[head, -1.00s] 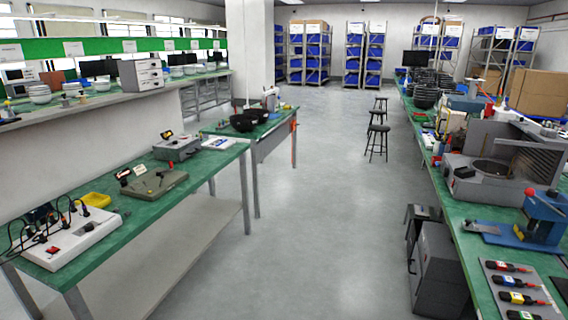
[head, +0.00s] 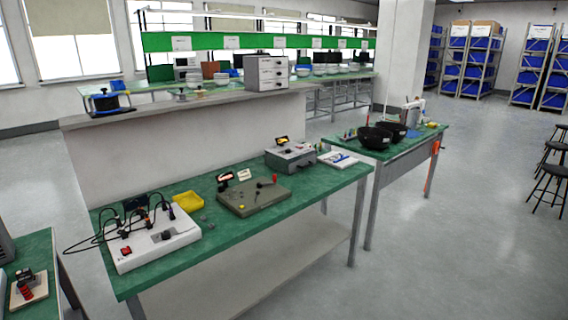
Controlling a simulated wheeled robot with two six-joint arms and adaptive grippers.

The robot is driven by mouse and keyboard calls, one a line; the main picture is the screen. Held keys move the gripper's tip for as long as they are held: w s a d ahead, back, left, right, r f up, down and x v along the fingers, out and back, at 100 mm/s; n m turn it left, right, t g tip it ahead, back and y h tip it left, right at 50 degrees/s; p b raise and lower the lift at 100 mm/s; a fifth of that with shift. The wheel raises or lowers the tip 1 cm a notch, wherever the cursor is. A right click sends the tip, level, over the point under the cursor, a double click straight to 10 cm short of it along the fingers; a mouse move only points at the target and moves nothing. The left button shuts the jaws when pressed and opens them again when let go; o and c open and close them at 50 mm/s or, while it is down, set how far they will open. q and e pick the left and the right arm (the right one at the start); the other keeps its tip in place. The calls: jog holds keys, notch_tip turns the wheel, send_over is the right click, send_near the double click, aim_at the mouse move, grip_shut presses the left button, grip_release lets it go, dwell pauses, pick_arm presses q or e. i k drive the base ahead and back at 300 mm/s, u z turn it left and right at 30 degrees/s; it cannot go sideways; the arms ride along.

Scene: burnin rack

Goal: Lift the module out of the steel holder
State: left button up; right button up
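I cannot make out for sure which thing is the module or the steel holder in the head view. A grey flat fixture (head: 253,194) with small dark and red parts lies on the green bench (head: 222,238). A white unit (head: 152,241) with several dark plugs and cables stands at the left of that bench. At the lower left edge, a small dark and red piece (head: 28,285) sits on a pale base on another green table. Neither of my grippers is in view.
A grey box instrument (head: 291,157), a white booklet (head: 338,159) and a yellow tray (head: 187,201) are on the bench. Dark bowls (head: 375,137) stand on a second table behind it. Open floor (head: 450,240) lies to the right, with stools (head: 550,185) at the right edge.

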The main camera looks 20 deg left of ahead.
aim_at(26, 275)
jog(key=u, duration=0.9)
jog(key=i, duration=1.1)
jog(key=u, duration=0.85)
